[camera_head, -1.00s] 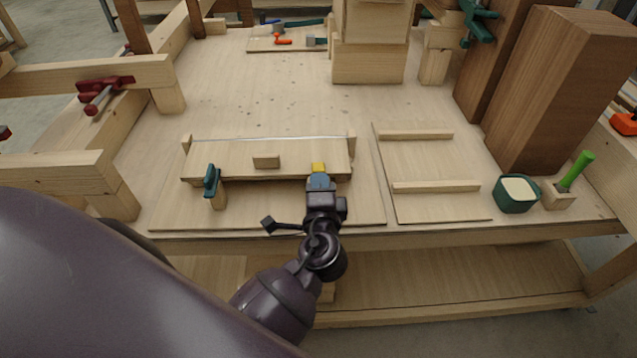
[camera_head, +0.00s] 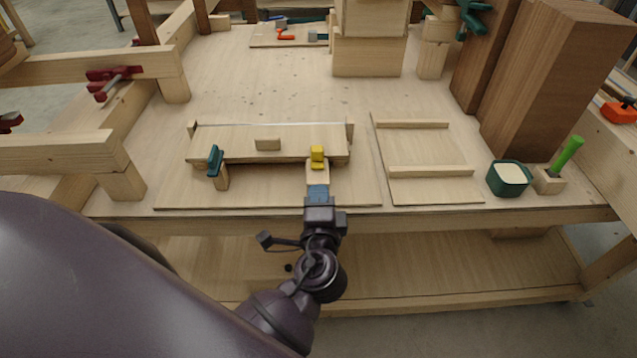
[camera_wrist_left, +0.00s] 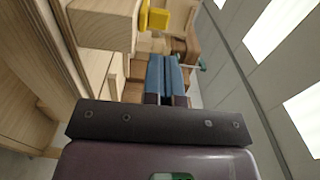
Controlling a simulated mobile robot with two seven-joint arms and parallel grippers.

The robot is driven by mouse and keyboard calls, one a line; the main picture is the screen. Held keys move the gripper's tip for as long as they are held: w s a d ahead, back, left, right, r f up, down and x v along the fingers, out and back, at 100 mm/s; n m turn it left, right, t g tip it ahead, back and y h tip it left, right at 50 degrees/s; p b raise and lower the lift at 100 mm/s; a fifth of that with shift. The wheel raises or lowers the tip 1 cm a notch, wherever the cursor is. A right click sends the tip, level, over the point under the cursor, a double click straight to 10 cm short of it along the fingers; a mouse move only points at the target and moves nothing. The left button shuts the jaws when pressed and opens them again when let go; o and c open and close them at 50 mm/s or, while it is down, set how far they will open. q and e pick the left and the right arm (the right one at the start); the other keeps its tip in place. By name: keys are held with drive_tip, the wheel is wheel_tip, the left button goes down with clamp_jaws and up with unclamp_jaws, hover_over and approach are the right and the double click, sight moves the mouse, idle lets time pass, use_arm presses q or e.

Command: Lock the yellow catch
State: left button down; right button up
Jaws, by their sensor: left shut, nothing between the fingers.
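The yellow catch (camera_head: 317,156) sits at the right part of the front edge of the wooden form board (camera_head: 225,145), on a small wooden block (camera_head: 317,174). My left gripper (camera_head: 318,190) is just in front of the catch, on the near side, apart from it. Its blue fingers are shut and empty. In the left wrist view the catch (camera_wrist_left: 157,17) shows at the top, above the blue fingertips (camera_wrist_left: 168,62). A teal catch (camera_head: 214,160) stands at the left part of the same edge. My right gripper is not in view.
A flat panel with two wooden strips (camera_head: 428,148) lies to the right. Beyond it are a green cup (camera_head: 509,178) and a green-handled brush (camera_head: 565,160). Tall brown posts (camera_head: 545,85) stand at the back right. The bench behind the board is mostly clear.

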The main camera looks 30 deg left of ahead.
use_arm(q)
drive_tip(key=shift+b+v, duration=0.45)
drive_tip(key=shift+v, duration=2.05)
wheel_tip(320, 180, down, 10)
drive_tip(key=d+n+g+h, duration=0.1)
drive_tip(key=d+n+h, duration=0.1)
drive_tip(key=n+h, duration=0.45)
drive_tip(key=s+a+f+n+g+h, duration=0.2)
drive_tip(key=s+a+f+n, duration=0.2)
drive_tip(key=s+a+f, duration=0.3)
wheel_tip(320, 180, down, 2)
drive_tip(key=a, duration=0.3)
drive_tip(key=shift+s+f+g, duration=0.2)
drive_tip(key=shift+s+g, duration=0.1)
drive_tip(key=shift+h, duration=0.25)
